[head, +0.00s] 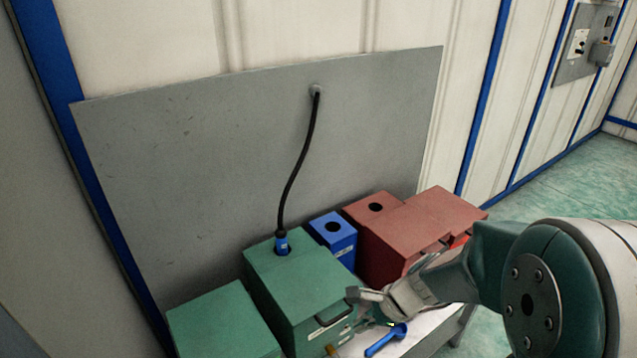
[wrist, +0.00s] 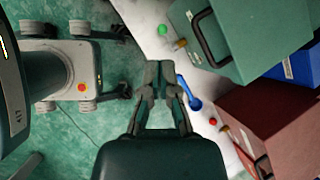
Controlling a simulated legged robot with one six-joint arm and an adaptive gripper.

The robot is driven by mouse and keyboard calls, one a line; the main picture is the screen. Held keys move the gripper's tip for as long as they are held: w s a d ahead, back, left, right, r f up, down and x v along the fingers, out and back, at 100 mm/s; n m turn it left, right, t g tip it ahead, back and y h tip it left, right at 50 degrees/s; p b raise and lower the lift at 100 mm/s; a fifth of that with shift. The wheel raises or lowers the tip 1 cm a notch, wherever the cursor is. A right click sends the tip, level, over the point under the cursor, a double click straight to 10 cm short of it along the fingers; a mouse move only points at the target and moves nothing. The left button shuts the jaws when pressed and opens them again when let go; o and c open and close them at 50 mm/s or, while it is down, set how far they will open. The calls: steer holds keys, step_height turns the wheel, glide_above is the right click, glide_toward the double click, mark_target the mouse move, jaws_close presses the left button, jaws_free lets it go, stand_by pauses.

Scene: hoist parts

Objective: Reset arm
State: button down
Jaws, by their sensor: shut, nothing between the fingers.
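My gripper (head: 356,296) is in the lower right part of the head view, beside the front of the green box (head: 290,268) with the black handle. In the wrist view my gripper (wrist: 159,70) is shut, with its fingertips together and nothing between them. A blue tool (head: 386,341) lies on the pale table top below the gripper. It also shows just right of the fingers in the wrist view (wrist: 189,93), apart from them as far as I can tell.
A blue box (head: 345,233) and red boxes (head: 429,219) stand along the grey wall panel (head: 190,190). A black cable (head: 293,178) runs from the panel to a blue plug (head: 282,243) on the green box. Green floor (head: 545,185) is open at right.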

steer(key=s+d+r+n+t+h, duration=0.2)
steer(key=s+d+r+n+h, duration=0.1)
steer(key=s+r+n, duration=0.4)
steer(key=s+d+r+n+t+h, duration=0.2)
steer(key=s+r+n, duration=0.4)
steer(key=r+n, duration=0.3)
steer(key=shift+s+d+r+h, duration=0.4)
steer(key=shift+d+r+h, duration=0.25)
steer(key=shift+d, duration=0.2)
